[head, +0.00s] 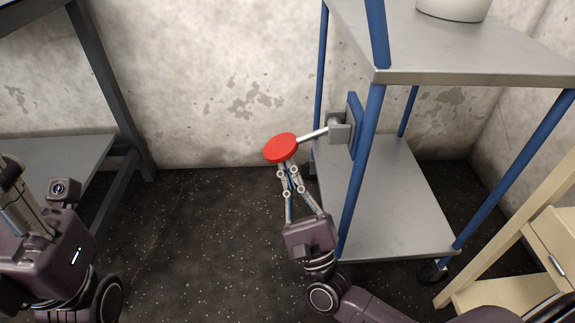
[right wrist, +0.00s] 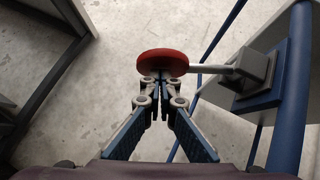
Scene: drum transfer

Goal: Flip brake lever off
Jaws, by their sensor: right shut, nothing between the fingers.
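The brake lever has a round red knob (head: 281,148) on a light grey rod (head: 314,135). The rod comes out to the left from a grey bracket on the blue-legged cart. My right gripper (head: 289,166) is shut and empty, its fingertips just below the red knob, touching it or very close. In the right wrist view the shut fingertips (right wrist: 162,77) meet the lower edge of the red knob (right wrist: 162,62), with the rod running off to the right. My left arm shows at the left edge of the head view, but its fingers are not clearly seen.
The cart's grey top shelf (head: 465,55) bears a white round container (head: 453,8). Its lower shelf (head: 395,215) is bare. A grey table (head: 60,165) stands at left and a cream wooden cabinet (head: 530,250) at right. The dark floor (head: 200,230) between is clear.

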